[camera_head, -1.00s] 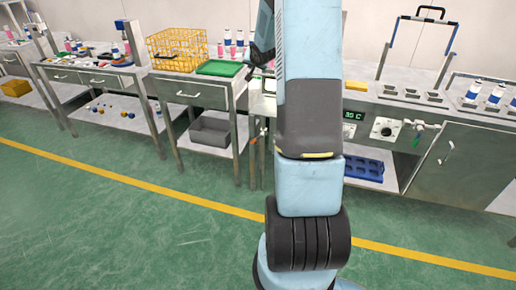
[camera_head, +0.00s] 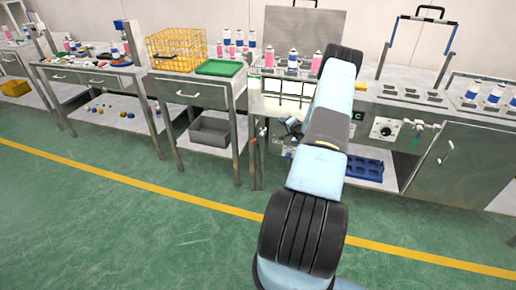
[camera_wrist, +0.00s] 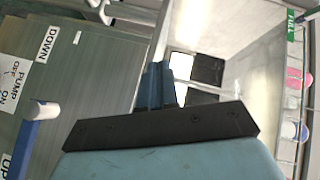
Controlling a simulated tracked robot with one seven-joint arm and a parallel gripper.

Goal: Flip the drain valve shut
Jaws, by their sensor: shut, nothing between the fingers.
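My gripper (camera_wrist: 157,84) points away from the camera in the wrist view. Its narrow fingers are together with nothing between them. In the head view my arm reaches toward the middle bench, and the gripper (camera_head: 291,126) is small and partly hidden by the arm. I cannot make out for sure which part is the drain valve or how it stands. A lever with a white knob and blue shaft (camera_wrist: 38,112) is at the left in the wrist view, apart from the fingers, beside a panel labelled PUMP, OFF and ON.
The right cabinet (camera_head: 455,170) has a dial (camera_head: 385,129) and cup holders on top. Spray cans (camera_head: 292,62) stand on the middle bench. A yellow basket (camera_head: 175,48) and a green tray (camera_head: 219,67) lie left. The green floor in front is clear.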

